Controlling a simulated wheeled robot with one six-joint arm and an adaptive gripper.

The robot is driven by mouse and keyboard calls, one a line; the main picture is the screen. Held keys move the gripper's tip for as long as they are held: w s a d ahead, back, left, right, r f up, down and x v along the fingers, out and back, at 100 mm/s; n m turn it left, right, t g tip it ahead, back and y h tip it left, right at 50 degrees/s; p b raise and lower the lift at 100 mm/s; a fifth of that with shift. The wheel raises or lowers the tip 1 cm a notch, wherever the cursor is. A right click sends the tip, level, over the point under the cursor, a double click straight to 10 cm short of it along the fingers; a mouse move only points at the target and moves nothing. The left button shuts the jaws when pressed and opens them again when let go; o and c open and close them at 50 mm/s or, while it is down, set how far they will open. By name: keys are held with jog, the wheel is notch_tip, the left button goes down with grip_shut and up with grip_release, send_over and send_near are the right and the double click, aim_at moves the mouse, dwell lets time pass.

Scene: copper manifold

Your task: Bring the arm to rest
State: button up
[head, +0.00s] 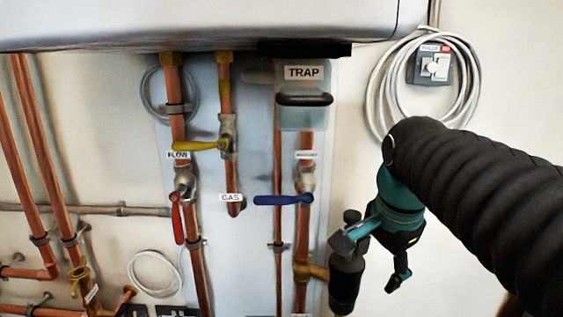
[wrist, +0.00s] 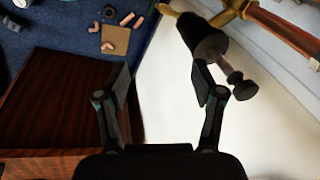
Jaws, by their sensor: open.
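My gripper (head: 370,262) is in the lower right of the head view, at the end of my black-sleeved arm. Its two fingers are spread apart with nothing between them. In the wrist view my gripper (wrist: 160,82) also shows both fingers wide apart. A black cylindrical fitting (head: 346,278) hangs beside the left finger in the head view, and that finger overlaps it there. In the wrist view the black fitting (wrist: 208,42) lies beyond the right finger. I cannot tell whether finger and fitting touch.
Copper pipes with a red lever (head: 177,220), a yellow lever (head: 198,145) and a blue lever (head: 283,200) line the wall. A coiled grey cable (head: 374,95) hangs upper right. In the wrist view, a brown wooden box (wrist: 55,95) is lower left and loose pieces (wrist: 110,32) lie on blue.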

jog(key=s+f+n+t, duration=0.2)
jog(key=s+f+n, duration=0.7)
jog(key=f+n, duration=0.2)
jog(key=shift+n+t, duration=0.3)
jog(key=shift+n, duration=0.4)
